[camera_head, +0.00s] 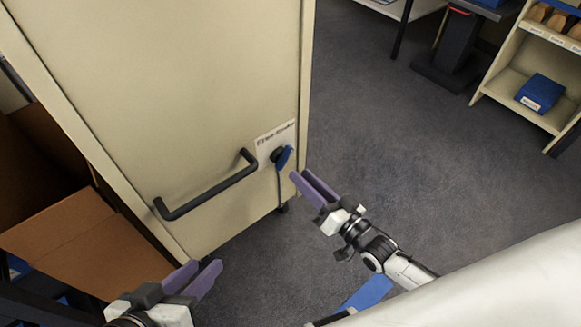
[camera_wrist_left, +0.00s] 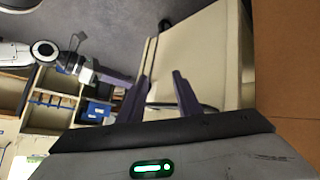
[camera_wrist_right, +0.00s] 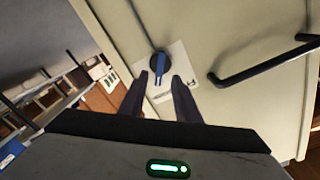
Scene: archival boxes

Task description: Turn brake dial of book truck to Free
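The brake dial (camera_head: 282,156) is a dark round knob with a blue grip, on a pale lettered plate (camera_head: 262,142) low on the cream book truck's (camera_head: 190,85) end panel, near its right edge. The lettering is too small to read surely. The blue grip tilts towards the upper right in the head view. In the right wrist view the dial (camera_wrist_right: 158,64) sits just beyond and between the fingertips. My right gripper (camera_head: 304,175) is open and empty, a short way right of the dial, apart from it. My left gripper (camera_head: 204,266) is open and empty, low in front of the truck.
A black bar handle (camera_head: 208,187) juts from the panel left of the dial. An open cardboard box (camera_head: 95,255) stands at the left. A cream shelf (camera_head: 515,110) with a blue box (camera_head: 540,92) is at the back right. The grey floor right of the truck is clear.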

